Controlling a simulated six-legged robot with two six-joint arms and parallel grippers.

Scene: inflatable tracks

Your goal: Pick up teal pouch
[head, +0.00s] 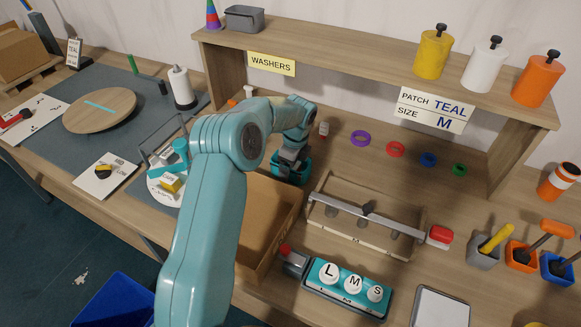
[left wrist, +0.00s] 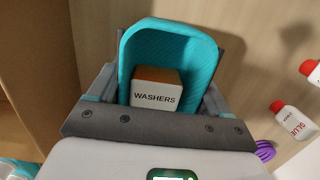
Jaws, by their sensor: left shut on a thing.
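The teal pouch (left wrist: 170,42) is a rounded, ribbed teal piece between my left gripper's (left wrist: 157,95) grey fingers in the left wrist view. A small block labelled WASHERS (left wrist: 155,97), brown on top, shows within its outline; I cannot tell how it is attached. In the head view my left gripper (head: 291,163) is shut on the teal pouch (head: 304,171), low under the shelf, beside the open brown box. The arm hides part of the scene to the left of it. I cannot tell whether the pouch touches the bench. My right gripper is not in view.
A wooden tray (head: 372,238) with a grey bar lies to the right. The shelf (head: 370,62) overhangs the back.

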